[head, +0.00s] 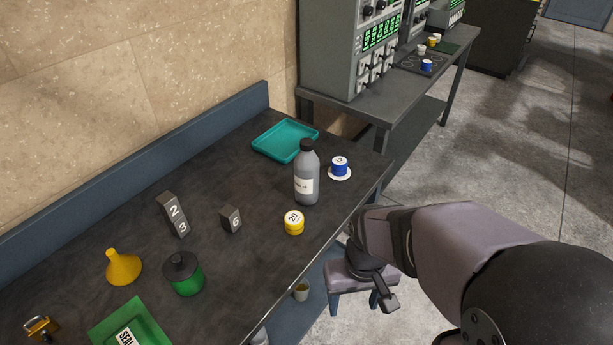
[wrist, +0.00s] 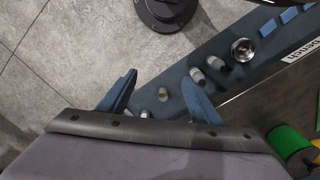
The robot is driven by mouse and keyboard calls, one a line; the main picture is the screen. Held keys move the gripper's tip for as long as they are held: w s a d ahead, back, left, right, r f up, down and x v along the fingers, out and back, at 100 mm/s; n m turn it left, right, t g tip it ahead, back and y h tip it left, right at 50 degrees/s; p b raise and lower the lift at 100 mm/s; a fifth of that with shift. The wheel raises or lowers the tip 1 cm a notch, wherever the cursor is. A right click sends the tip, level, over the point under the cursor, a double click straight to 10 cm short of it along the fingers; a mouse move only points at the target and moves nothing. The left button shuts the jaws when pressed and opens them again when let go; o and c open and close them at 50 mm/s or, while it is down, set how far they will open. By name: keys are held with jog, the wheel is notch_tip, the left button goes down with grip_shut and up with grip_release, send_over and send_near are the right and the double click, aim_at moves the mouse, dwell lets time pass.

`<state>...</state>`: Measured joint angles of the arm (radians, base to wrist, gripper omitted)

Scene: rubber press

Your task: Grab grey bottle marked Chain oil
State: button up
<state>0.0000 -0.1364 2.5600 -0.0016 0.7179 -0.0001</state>
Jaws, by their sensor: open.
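The grey bottle (head: 306,180) with a dark cap and a white label stands upright on the dark bench top (head: 230,265), near its right end. The label print is too small to read. The wrist view looks down at the floor and the bench's lower shelf; I do not see the grey bottle there.
A yellow pot (head: 294,224), a blue pot (head: 339,166) on a white disc and a teal tray (head: 285,141) surround the bottle. Number blocks (head: 174,215), a green jar (head: 184,275) and a yellow funnel (head: 123,267) stand left.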

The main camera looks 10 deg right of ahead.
jog(key=o, duration=0.4)
jog(key=shift+o, duration=0.2)
